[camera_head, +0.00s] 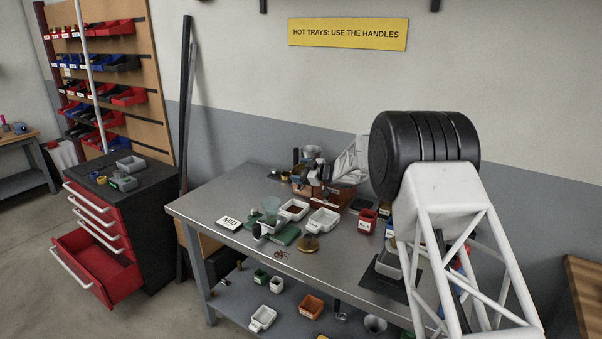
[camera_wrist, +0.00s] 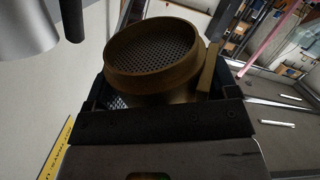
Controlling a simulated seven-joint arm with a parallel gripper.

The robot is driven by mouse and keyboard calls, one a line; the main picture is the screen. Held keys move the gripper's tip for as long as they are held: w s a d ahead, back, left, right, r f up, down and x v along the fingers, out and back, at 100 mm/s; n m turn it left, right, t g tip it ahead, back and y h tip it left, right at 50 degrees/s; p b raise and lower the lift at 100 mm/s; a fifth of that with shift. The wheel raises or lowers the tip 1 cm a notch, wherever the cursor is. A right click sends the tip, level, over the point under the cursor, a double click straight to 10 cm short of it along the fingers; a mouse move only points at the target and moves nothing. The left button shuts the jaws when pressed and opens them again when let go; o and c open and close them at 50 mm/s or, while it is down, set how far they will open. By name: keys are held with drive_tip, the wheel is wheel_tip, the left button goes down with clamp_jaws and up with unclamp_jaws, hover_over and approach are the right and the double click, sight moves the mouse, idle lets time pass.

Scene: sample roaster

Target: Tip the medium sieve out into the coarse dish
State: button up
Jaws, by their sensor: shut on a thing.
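In the wrist view my gripper (camera_wrist: 165,108) is shut on a brass round sieve (camera_wrist: 150,75). Its perforated mesh faces the camera, and no beans show on the mesh. In the head view the gripper is small and partly lost among the things at the back of the table, so I cannot tell the sieve's tilt there. White dishes (camera_head: 323,220) stand on the table, one holding dark reddish contents (camera_head: 293,209). I cannot read which dish is the coarse one. A card reading MID (camera_head: 230,222) lies at the left front.
A brass round piece (camera_head: 309,243), a clear funnel (camera_head: 271,207) and a green block (camera_head: 286,236) crowd the table's middle. Loose beans (camera_head: 282,254) lie near the front edge. A red labelled tub (camera_head: 367,220) stands right. The table's left end (camera_head: 210,200) is mostly clear.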

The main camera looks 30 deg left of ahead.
drive_tip(key=shift+f, duration=0.1)
drive_tip(key=shift+w+f+m+y, duration=0.1)
drive_tip(key=shift+f+m+y, duration=0.15)
drive_tip(key=shift+m, duration=0.35)
drive_tip(key=shift+f+m+y, duration=0.1)
drive_tip(key=shift+m+y, duration=0.15)
drive_tip(key=shift+m, duration=0.35)
drive_tip(key=shift+r, duration=0.15)
drive_tip(key=shift+r, duration=0.3)
